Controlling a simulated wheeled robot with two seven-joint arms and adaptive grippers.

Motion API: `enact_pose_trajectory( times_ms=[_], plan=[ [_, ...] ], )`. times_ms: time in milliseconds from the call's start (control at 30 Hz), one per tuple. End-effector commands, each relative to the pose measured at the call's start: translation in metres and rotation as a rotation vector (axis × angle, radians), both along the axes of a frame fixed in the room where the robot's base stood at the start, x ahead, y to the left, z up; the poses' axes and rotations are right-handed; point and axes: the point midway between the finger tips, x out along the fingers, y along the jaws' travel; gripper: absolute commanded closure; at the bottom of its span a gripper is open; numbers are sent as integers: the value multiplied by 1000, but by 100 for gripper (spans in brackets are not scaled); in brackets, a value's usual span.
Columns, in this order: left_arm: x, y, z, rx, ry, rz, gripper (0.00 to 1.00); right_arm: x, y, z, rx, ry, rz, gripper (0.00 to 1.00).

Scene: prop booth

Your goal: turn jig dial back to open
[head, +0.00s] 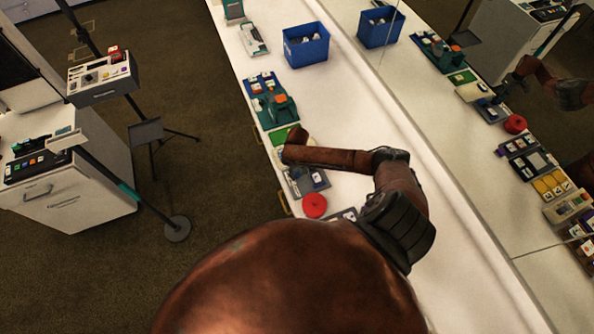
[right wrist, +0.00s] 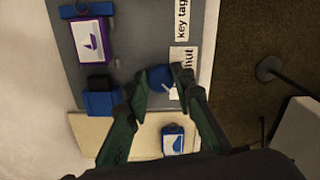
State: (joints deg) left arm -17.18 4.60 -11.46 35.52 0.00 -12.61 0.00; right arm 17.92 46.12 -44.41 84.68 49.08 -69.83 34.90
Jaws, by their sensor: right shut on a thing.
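The jig dial (right wrist: 160,78) is a round blue knob with a small white mark, on a grey board (right wrist: 128,50) in the right wrist view. My right gripper (right wrist: 161,77) has its two dark green fingers shut on the dial, one on each side. A white label (right wrist: 183,57) beside the dial is partly covered and reads "hut". In the head view my right forearm reaches over the bench and hides the dial, and the board (head: 320,182) shows in part. My left gripper is not in view.
A purple-framed card (right wrist: 93,40) and a blue block (right wrist: 102,103) are on the same board. A beige panel (right wrist: 120,135) adjoins it. A red round thing (head: 314,205) and a blue bin (head: 305,45) stand on the white bench. A mirror (head: 450,140) runs along the bench's right side.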

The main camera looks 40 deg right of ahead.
Motion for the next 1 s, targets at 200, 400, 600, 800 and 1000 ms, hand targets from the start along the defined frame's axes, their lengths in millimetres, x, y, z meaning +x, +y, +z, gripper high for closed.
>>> enact_pose_trajectory(
  times_ms=[200, 400, 600, 800, 1000],
  plan=[
    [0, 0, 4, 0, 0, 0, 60, 2, -1, 1, -2, -5, -25, 100],
    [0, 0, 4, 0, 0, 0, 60, 2, -2, 1, -2, -5, -27, 100],
    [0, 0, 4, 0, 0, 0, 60, 2, -2, 1, -2, -6, -26, 73],
    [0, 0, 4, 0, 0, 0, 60, 1, -1, 1, -1, -4, -26, 60],
    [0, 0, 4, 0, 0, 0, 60, 1, -1, 0, -1, -2, -25, 60]
  ],
)
